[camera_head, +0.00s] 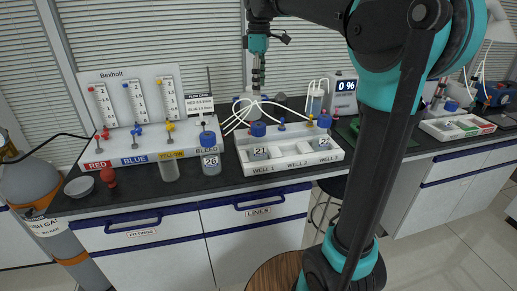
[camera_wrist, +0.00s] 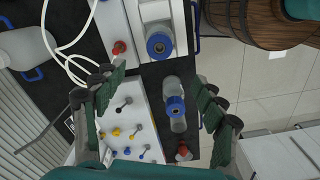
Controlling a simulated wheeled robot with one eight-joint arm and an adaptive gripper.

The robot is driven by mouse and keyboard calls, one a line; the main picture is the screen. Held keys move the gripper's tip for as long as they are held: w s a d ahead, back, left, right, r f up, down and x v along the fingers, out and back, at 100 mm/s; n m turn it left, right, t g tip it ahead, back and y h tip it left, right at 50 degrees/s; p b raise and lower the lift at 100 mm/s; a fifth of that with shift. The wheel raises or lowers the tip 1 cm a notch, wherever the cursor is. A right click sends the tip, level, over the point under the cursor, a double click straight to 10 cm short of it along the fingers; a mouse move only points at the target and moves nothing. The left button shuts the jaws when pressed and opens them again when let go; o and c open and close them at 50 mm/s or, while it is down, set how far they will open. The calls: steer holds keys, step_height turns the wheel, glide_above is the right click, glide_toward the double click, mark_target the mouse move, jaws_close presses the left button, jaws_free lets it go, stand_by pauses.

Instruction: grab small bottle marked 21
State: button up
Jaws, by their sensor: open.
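The small bottle marked 21 (camera_head: 259,150) has a blue cap and stands upright in the WELL 1 end of the white tray (camera_head: 290,167). From above, a blue-capped bottle in the tray shows in the wrist view (camera_wrist: 158,45); its number is not visible there, but its place fits bottle 21. My gripper (camera_head: 258,82) hangs above the back of the bench, apart from the bottles. In the wrist view my gripper (camera_wrist: 160,80) has its fingers spread wide with nothing between them. A second blue-capped bottle (camera_wrist: 175,106) lies below, nearer the palm side of the picture.
Blue-capped bottle 26 (camera_head: 211,162) stands left of the tray, beside the BLEED label. The flow panel (camera_head: 137,97) with valves is at left. White hoses (camera_wrist: 64,50) loop near the fingers.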

mark_target(258, 129)
step_height(258, 129, down, 17)
steer(key=shift+a+f, duration=0.1)
stand_by(0.7)
steer(key=shift+w, duration=0.1)
jaws_close()
stand_by(0.3)
